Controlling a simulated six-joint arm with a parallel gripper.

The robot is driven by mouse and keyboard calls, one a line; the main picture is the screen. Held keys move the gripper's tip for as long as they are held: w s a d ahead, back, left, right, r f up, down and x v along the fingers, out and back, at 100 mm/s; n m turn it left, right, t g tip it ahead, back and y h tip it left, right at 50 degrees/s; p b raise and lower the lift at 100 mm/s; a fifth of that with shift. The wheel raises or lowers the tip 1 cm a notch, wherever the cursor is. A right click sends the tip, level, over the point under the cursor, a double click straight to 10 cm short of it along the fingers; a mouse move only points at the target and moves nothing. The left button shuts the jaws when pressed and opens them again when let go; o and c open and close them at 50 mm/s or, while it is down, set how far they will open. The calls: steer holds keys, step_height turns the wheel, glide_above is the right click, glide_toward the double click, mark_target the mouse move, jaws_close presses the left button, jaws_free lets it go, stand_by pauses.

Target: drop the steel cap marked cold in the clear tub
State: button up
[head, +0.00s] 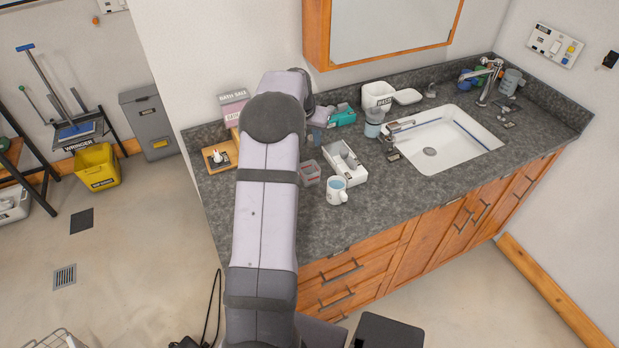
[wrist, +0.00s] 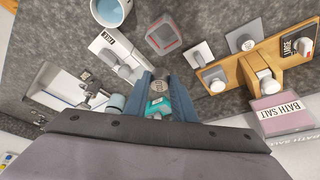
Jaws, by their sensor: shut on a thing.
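My gripper (wrist: 160,80) shows at the lower middle of the wrist view, its two blue fingers closed on a small round grey steel cap (wrist: 158,89). No marking on the cap can be read. In the head view my arm hides most of the gripper and the cap. A small clear tub (head: 310,173) with a reddish tint stands on the counter, just right of my arm. It also shows in the wrist view (wrist: 164,35), beyond the fingertips and apart from them.
A white tray (head: 357,174) and a mug (head: 337,191) stand right of the tub. A teal item (head: 342,115) and a cup (head: 373,128) stand farther back, near the sink (head: 465,140).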

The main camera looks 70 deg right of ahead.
mark_target(310, 145)
steer(key=shift+f+b, duration=0.95)
steer(key=shift+f, duration=0.85)
steer(key=o, duration=1.1)
steer(key=shift+o, duration=0.2)
steer(key=shift+r, duration=0.1)
steer(key=b+v, duration=0.3)
steer(key=v, duration=0.4)
steer(key=shift+a, duration=0.1)
